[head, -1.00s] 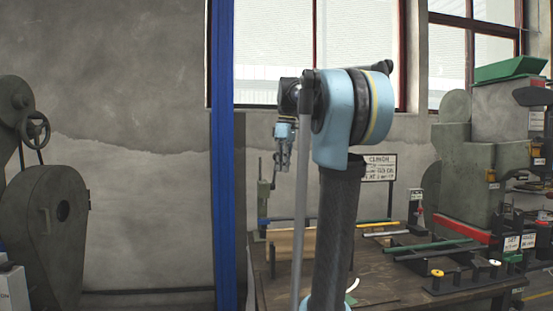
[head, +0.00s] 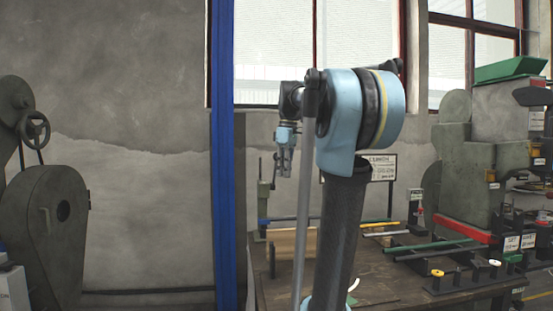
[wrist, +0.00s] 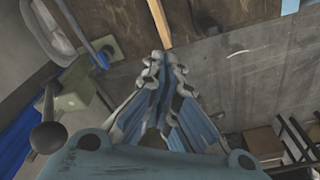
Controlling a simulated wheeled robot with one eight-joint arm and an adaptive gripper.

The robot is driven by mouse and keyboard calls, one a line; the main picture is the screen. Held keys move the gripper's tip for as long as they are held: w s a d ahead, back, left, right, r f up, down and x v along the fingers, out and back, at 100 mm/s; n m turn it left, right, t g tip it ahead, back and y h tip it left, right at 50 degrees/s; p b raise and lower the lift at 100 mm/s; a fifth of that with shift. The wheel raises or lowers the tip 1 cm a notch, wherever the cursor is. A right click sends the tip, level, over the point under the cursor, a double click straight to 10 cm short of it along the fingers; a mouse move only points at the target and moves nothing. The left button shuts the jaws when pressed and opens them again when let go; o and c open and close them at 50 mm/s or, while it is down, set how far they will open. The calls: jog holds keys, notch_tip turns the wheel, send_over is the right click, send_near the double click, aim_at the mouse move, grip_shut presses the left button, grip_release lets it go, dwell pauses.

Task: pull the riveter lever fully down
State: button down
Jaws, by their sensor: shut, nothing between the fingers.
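The riveter is a small grey-green press (head: 264,195) on the left end of the workbench in the head view. It also shows at the left of the wrist view (wrist: 75,98). Its lever ends in a black ball knob (wrist: 48,137), at the lower left of the wrist view, with a short shaft above it. My gripper (head: 283,174) hangs pointing down just right of the riveter in the head view. In the wrist view its fingers (wrist: 160,62) are together and empty, to the right of the lever and apart from it.
The dark workbench (head: 385,275) carries rods, a small rack of knobs (head: 465,277) and a sign (head: 382,167). A large green machine (head: 465,170) stands at the right. A blue post (head: 223,150) rises left of the bench, with another grey machine (head: 60,215) beyond.

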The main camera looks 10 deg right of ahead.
jog(key=shift+s+f, duration=0.25)
jog(key=shift+s, duration=0.1)
jog(key=shift+s+f, duration=0.5)
jog(key=shift+s, duration=0.2)
jog(key=shift+s, duration=0.1)
jog(key=shift+s+f, duration=0.55)
jog(key=shift+s, duration=0.1)
jog(key=shift+s, duration=0.1)
jog(key=shift+s+f, duration=0.5)
jog(key=shift+s, duration=0.15)
jog(key=shift+s+f, duration=0.5)
jog(key=shift+s, duration=0.2)
